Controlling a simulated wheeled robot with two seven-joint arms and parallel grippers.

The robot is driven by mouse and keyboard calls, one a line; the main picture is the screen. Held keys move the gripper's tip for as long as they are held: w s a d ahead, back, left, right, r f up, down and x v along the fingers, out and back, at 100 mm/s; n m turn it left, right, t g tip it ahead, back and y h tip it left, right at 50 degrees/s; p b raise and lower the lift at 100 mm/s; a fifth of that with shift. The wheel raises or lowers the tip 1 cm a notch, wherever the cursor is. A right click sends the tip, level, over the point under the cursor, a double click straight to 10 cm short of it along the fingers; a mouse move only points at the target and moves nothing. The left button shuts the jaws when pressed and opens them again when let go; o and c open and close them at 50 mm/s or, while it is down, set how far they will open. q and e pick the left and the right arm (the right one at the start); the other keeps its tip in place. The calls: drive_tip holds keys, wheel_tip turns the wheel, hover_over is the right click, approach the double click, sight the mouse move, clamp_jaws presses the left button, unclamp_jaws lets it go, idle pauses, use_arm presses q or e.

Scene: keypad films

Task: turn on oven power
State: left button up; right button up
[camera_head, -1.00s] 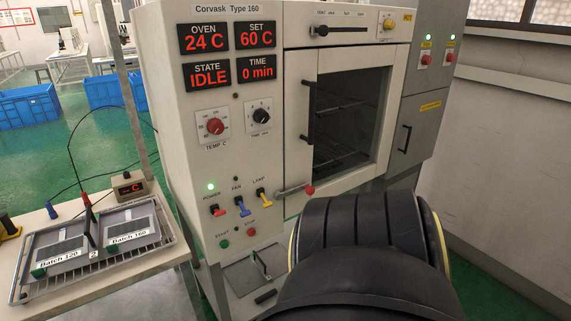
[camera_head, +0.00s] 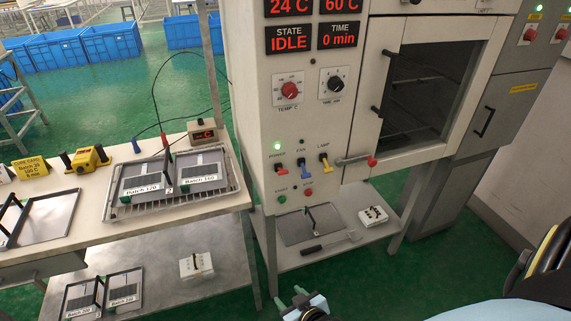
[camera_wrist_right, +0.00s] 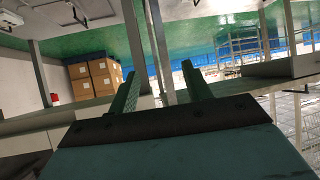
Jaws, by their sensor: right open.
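The oven (camera_head: 345,185) is a tall cream cabinet with a dark-windowed door. Its POWER switch (camera_head: 281,172) has a red lever on the lower front panel, left of a blue FAN lever (camera_head: 302,167) and a yellow LAMP lever (camera_head: 324,161). The small lamp (camera_head: 277,146) above POWER glows green. The STATE display (camera_head: 289,38) reads IDLE. My right gripper (camera_head: 289,296) is low at the bottom of the head view, below and apart from the switches. Its green fingers (camera_wrist_right: 158,72) are open and empty in the right wrist view. My left gripper is out of view.
Left of the oven, a bench (camera_head: 85,232) bears a rack with two batch films (camera_head: 172,180) and a yellow tool (camera_head: 87,158). A shelf (camera_head: 330,255) under the oven holds a tray and a white block. Blue crates (camera_head: 60,52) stand behind on the green floor.

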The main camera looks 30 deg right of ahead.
drive_tip(key=w+d+r+m+t+h+p, duration=0.1)
drive_tip(key=w+d+r+t, duration=0.15)
drive_tip(key=r, duration=0.55)
drive_tip(key=w+d+r+t+h+p, duration=0.1)
drive_tip(key=w+d+r, duration=0.15)
drive_tip(key=r, duration=0.55)
drive_tip(key=m+t+h, duration=0.1)
drive_tip(key=t+h, duration=0.1)
drive_tip(key=t, duration=0.1)
approach(284, 173)
drive_tip(key=shift+g, duration=0.25)
drive_tip(key=x, duration=1)
drive_tip(key=shift+w+r, duration=0.2)
drive_tip(key=shift+w, duration=0.1)
